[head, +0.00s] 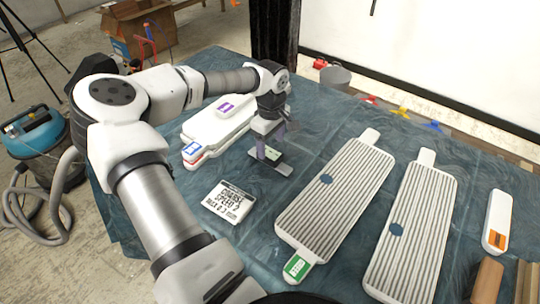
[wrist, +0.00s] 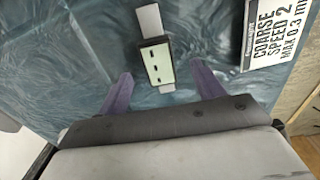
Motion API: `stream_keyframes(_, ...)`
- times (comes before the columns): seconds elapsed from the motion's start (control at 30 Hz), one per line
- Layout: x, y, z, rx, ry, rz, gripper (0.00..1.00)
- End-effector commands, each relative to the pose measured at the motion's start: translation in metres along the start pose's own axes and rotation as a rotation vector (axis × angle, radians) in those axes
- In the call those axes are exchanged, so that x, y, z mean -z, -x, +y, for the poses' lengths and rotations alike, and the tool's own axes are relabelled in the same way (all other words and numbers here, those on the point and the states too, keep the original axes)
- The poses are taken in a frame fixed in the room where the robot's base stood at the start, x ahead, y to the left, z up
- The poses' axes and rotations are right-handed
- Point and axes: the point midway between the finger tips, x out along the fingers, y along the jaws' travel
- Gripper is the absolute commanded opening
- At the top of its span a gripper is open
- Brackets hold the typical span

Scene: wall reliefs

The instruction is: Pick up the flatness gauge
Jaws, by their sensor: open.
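The flatness gauge appears to be the small dark block with a pale green face and a flat grey bar (head: 284,169), lying on the blue sheet. In the wrist view the gauge (wrist: 159,66) lies ahead of and between the finger lines, its bar running up and down the picture. My gripper (head: 274,143) is pointed down just over the gauge in the head view and partly hides it. In the wrist view my gripper (wrist: 163,82) is open, with one purple finger on each side and nothing held. I cannot tell the exact height gap.
A printed card (head: 229,201) reading "COARSE SPEED 2" lies nearby. White boards (head: 217,125) are stacked behind the gripper. Two ribbed panels (head: 338,195) (head: 414,230) lie to the right. The blue sheet (head: 325,112) is bare around the gauge.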

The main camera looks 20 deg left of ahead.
Motion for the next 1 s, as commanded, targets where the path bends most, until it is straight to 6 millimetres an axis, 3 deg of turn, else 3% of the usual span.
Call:
stream_keyframes(0.27,0.001,-0.021,0.001,0.000,0.000,-0.003,0.67)
stream_keyframes(0.5,0.003,-0.055,0.002,-0.001,0.000,-0.001,0.67)
stream_keyframes(0.8,0.004,-0.062,0.002,-0.002,0.000,0.000,0.67)
stream_keyframes(1.0,0.004,-0.061,0.002,-0.002,0.000,0.000,0.41)
